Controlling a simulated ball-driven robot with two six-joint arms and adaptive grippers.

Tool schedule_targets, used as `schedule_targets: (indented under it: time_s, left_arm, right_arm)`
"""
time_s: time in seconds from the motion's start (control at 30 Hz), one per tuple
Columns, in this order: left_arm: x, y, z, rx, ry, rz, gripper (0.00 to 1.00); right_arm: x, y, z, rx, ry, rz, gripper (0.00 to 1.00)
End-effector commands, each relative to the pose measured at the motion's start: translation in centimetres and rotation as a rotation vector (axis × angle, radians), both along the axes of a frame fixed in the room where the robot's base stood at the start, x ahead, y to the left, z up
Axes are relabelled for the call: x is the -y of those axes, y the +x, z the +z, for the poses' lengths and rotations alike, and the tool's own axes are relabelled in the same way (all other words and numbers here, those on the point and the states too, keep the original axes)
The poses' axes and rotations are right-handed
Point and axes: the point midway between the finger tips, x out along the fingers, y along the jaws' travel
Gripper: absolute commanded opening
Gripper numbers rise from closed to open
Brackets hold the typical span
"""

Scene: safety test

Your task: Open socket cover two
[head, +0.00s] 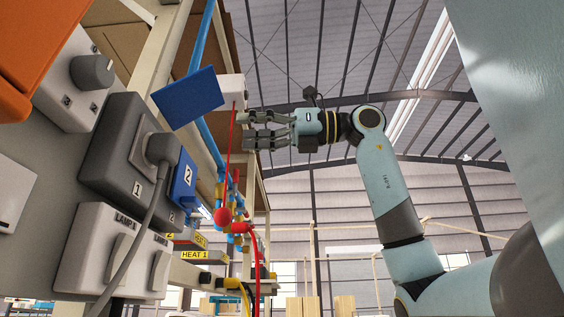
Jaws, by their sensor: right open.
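A dark grey socket box (115,150) is mounted on the grey panel at the left. Its socket marked 1 holds a black plug (163,148) with a grey cable hanging down. The blue socket cover marked 2 (183,185) is at the box's right side, partly behind the plug; it looks shut, but the steep angle makes this unsure. My right gripper (246,130) is open and empty, its fingers pointing left. It is up and to the right of the cover, apart from it in the picture. My left gripper is not in view.
A blue plate (187,98) sticks out above the socket box. A red cord with a red ball (222,215) hangs between the panel and my right gripper. A lamp switch box (112,255) and a knob (92,72) are nearby. Blue pipes run behind.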

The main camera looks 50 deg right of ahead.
Motion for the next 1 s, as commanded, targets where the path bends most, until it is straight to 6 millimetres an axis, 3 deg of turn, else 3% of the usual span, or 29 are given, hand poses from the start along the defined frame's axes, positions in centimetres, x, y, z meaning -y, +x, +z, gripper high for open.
schedule_targets:
  time_s: [0.2, 0.4, 1.0]
  left_arm:
    - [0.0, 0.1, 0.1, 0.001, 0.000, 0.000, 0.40]
    - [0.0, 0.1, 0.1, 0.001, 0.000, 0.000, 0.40]
    - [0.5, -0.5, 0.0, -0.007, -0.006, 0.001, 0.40]
  right_arm:
    - [0.5, -0.8, 4.3, 0.008, 0.006, 0.004, 0.54]
    - [1.0, -1.1, 6.4, 0.006, 0.006, 0.000, 0.54]
    - [0.9, -1.0, 6.7, 0.004, 0.004, 0.000, 0.54]
